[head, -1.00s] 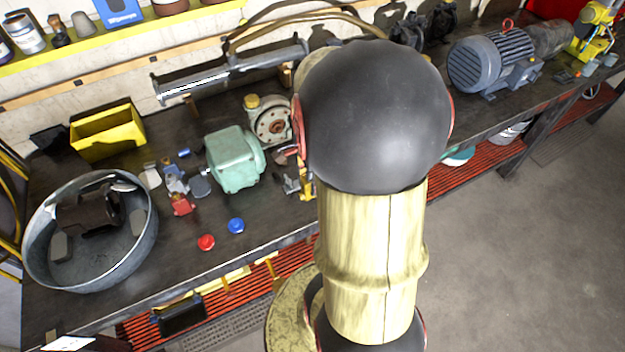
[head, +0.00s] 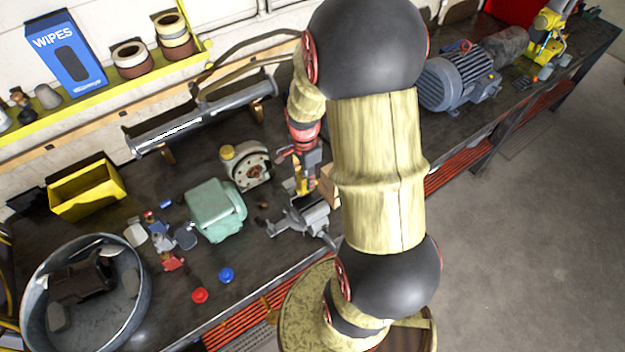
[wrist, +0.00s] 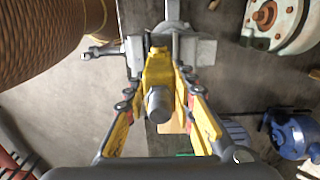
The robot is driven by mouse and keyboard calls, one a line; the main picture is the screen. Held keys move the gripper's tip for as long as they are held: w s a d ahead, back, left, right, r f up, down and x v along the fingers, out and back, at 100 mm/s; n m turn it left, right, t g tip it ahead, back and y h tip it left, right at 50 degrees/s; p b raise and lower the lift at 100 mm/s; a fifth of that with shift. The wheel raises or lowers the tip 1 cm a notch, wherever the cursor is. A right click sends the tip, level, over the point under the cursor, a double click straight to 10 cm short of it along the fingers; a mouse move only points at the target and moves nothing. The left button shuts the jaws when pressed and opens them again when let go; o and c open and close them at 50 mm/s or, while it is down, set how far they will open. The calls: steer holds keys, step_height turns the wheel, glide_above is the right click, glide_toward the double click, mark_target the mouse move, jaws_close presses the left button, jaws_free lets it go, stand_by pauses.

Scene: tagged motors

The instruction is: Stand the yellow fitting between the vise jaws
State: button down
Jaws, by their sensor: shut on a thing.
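The yellow fitting (wrist: 157,68) is in the wrist view, with a grey round end (wrist: 158,104) facing the camera. My gripper (wrist: 158,84) is shut on it, one finger on each side. The grey vise (wrist: 201,50) lies just beyond the fitting in the wrist view. Whether the fitting is between the jaws or above them I cannot tell. In the head view the vise (head: 311,219) stands near the bench's front edge, partly behind my arm. My gripper (head: 304,180) is just above and behind it there. The fitting is not clearly distinguishable in the head view.
A green motor (head: 214,208) and a round flanged housing (head: 247,166) stand left of the vise. A blue-grey motor (head: 452,82) is farther right. Red (head: 200,295) and blue (head: 227,275) buttons lie at the front.

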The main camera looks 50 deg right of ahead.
steer(key=shift+w+d, duration=0.1)
steer(key=shift+d, duration=0.15)
steer(key=shift+w, duration=0.1)
